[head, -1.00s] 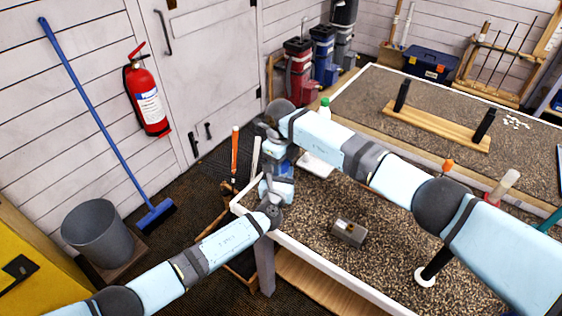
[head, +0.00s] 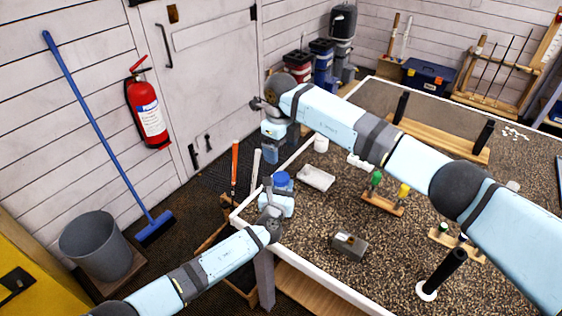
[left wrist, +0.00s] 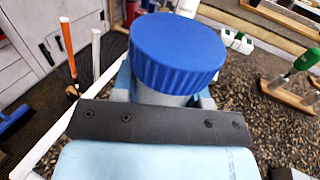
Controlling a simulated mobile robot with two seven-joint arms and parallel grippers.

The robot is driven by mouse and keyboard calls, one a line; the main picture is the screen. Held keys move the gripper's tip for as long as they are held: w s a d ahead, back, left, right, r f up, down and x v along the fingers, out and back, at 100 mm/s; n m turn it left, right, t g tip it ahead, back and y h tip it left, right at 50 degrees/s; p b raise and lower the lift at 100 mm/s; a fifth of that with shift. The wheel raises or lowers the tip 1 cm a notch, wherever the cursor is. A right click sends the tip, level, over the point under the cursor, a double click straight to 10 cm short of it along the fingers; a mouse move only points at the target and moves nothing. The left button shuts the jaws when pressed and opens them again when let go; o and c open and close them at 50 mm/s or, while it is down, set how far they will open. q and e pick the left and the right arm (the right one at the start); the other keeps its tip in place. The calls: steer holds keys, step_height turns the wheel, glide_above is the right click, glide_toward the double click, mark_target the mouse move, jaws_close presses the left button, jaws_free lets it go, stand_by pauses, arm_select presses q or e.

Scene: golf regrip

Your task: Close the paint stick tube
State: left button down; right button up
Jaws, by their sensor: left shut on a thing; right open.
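The paint stick tube is held upright in my left gripper (head: 273,197) above the table's left corner. Its ribbed blue cap (left wrist: 178,52) sits on top, with a short band of the pale tube body (left wrist: 165,98) showing below it in the left wrist view. The blue cap also shows in the head view (head: 282,178). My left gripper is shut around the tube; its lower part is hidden. My right gripper (head: 271,156) is open, above and slightly left of the cap, apart from it.
A grey block (head: 348,246) lies nearer. Small wooden racks hold green and yellow handled tools (head: 376,180). An orange stick (head: 235,160) stands beyond the table's left edge.

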steer(key=shift+r, duration=0.9)
arm_select(q)
steer(key=c, duration=0.6)
jaws_free()
steer(key=shift+o, duration=0.2)
steer(key=v, duration=1.3)
steer(key=shift+s+a, duration=0.15)
steer(key=shift+s, duration=0.2)
arm_select(e)
steer(key=shift+f, duration=0.15)
